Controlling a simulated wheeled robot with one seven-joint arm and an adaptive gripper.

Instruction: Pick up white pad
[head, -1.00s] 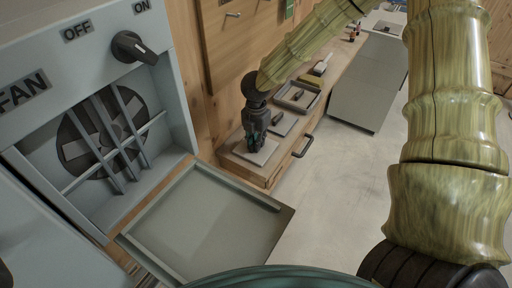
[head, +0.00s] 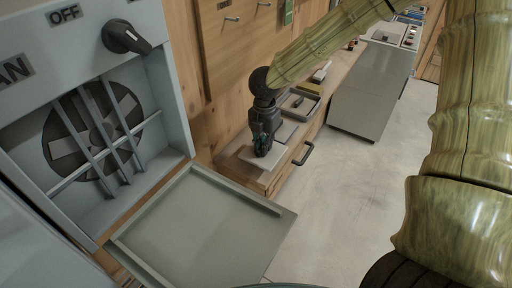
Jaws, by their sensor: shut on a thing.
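The white pad (head: 250,157) is a thin, flat, pale square at the near end of the wooden counter. My gripper (head: 263,151) points down over the pad and is shut on it. The fingers hide part of the pad. I cannot tell whether the pad touches the counter top or is slightly above it.
The wooden counter (head: 234,174) also holds a grey tray (head: 312,99) behind my gripper. A drawer handle (head: 303,153) juts from its front. The fan box (head: 165,85) with its open flap (head: 205,230) stands at the left. The floor (head: 345,190) to the right is clear.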

